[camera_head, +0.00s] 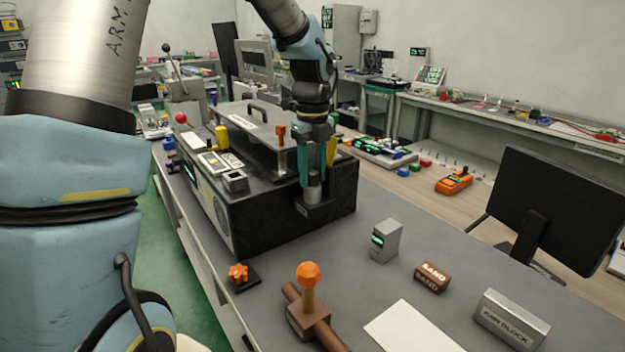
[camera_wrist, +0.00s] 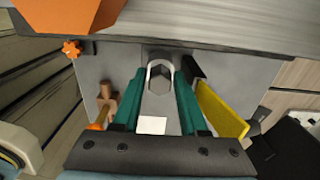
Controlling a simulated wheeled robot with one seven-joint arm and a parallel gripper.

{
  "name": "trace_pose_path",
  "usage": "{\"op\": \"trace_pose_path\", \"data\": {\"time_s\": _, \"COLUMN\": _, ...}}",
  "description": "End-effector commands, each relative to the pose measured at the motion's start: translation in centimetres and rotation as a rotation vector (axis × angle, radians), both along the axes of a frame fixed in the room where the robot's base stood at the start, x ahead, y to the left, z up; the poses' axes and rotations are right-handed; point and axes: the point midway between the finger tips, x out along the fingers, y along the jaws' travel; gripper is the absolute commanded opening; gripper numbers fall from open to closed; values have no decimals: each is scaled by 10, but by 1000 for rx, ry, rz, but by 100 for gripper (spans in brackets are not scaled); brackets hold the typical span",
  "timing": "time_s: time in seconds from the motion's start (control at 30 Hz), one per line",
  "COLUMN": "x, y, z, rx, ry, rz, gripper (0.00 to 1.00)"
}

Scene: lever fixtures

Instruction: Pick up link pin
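A grey metal cylinder, which looks like the link pin (camera_head: 313,193), stands upright in a small dark holder (camera_head: 318,210) at the near end of a black machine. My gripper (camera_head: 320,172) points down just over it, with its teal fingers apart. In the wrist view the round end of the pin (camera_wrist: 160,77) lies between the two fingertips (camera_wrist: 160,70). The fingers look open, with a narrow gap at each side. I cannot tell whether either finger touches the pin. The pin's lower part is hidden in the holder.
The black machine (camera_head: 335,197) carries a raised metal plate (camera_head: 245,122) with an orange knob (camera_head: 280,131) near my gripper. An orange-topped lever (camera_head: 308,274), a grey box (camera_head: 386,240) and a brown sand block (camera_head: 431,277) stand on the bench. A yellow piece (camera_wrist: 222,108) is beside the right finger.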

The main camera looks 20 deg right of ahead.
Motion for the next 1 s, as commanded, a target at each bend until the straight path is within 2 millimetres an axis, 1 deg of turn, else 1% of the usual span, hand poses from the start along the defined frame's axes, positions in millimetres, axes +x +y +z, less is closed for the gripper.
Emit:
{"op": "trace_pose_path", "data": {"time_s": 0.03, "x": 0, "y": 0, "z": 0, "rx": 0, "ry": 0, "rz": 0, "gripper": 35}}
{"op": "trace_pose_path", "data": {"time_s": 0.3, "x": 0, "y": 0, "z": 0, "rx": 0, "ry": 0, "rz": 0, "gripper": 5}}
{"op": "trace_pose_path", "data": {"time_s": 0.33, "x": 0, "y": 0, "z": 1, "rx": 0, "ry": 0, "rz": 0, "gripper": 1}}
{"op": "trace_pose_path", "data": {"time_s": 0.37, "x": 0, "y": 0, "z": 1, "rx": 0, "ry": 0, "rz": 0, "gripper": 0}}
{"op": "trace_pose_path", "data": {"time_s": 0.77, "x": 0, "y": 0, "z": 1, "rx": -1, "ry": -1, "rz": 0, "gripper": 0}}
{"op": "trace_pose_path", "data": {"time_s": 0.87, "x": 1, "y": 0, "z": 8, "rx": -2, "ry": -4, "rz": 1, "gripper": 0}}
{"op": "trace_pose_path", "data": {"time_s": 0.97, "x": 1, "y": 0, "z": 22, "rx": -3, "ry": -4, "rz": 1, "gripper": 0}}
{"op": "trace_pose_path", "data": {"time_s": 1.0, "x": 1, "y": -1, "z": 30, "rx": -5, "ry": -6, "rz": 2, "gripper": 0}}
